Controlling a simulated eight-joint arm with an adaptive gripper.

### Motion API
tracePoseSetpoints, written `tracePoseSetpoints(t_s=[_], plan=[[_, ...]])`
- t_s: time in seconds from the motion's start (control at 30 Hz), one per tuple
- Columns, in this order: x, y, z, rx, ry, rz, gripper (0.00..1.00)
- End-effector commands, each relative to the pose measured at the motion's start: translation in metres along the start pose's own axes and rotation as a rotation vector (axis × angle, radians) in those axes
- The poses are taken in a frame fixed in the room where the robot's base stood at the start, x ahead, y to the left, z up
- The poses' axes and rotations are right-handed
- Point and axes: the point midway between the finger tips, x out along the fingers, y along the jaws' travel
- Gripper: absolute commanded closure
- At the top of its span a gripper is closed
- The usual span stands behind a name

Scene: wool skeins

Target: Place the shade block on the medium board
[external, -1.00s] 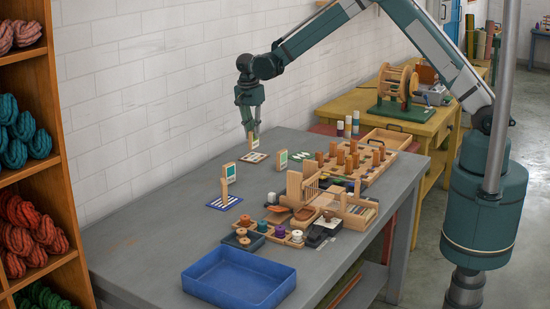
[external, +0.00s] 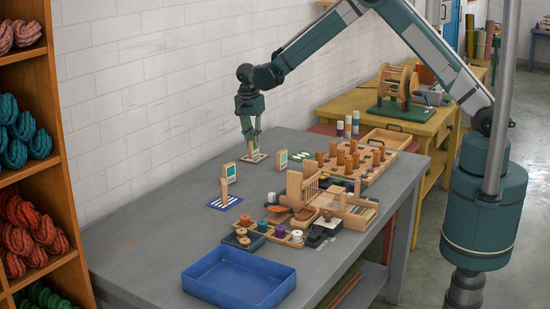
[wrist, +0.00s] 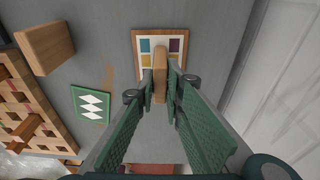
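A slim wooden block, the shade block (wrist: 160,75), stands upright on a tan-framed board with four coloured squares, seemingly the medium board (wrist: 145,36). That board also shows beneath my gripper in the external view (external: 257,158). My gripper (wrist: 160,82) is around the block, with one finger on each side. The fingers look slightly apart from the block's sides. In the external view my gripper (external: 252,142) is low over the board and its fingers are spread; they partly hide the block. The block's marked face is hidden.
A green board with white diamonds (wrist: 91,105) lies beside the tan-framed board. A blue board (external: 224,203) with an upright card marker (external: 228,174) is nearer the camera. The wall is close behind.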

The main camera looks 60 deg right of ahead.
Motion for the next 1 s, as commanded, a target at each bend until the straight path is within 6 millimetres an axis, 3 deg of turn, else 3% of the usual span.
tracePoseSetpoints(t_s=[0.1, 0.6, 0.77, 1.0], plan=[[0.0, 0.0, 0.0, 0.0, 0.0, 0.0, 0.75], [-0.005, 0.0, -0.001, 0.0, 0.0, 0.0, 0.75], [-0.019, 0.0, 0.0, 0.0, 0.0, 0.0, 0.75], [-0.055, 0.0, 0.0, -0.001, 0.0, 0.0, 0.75]])
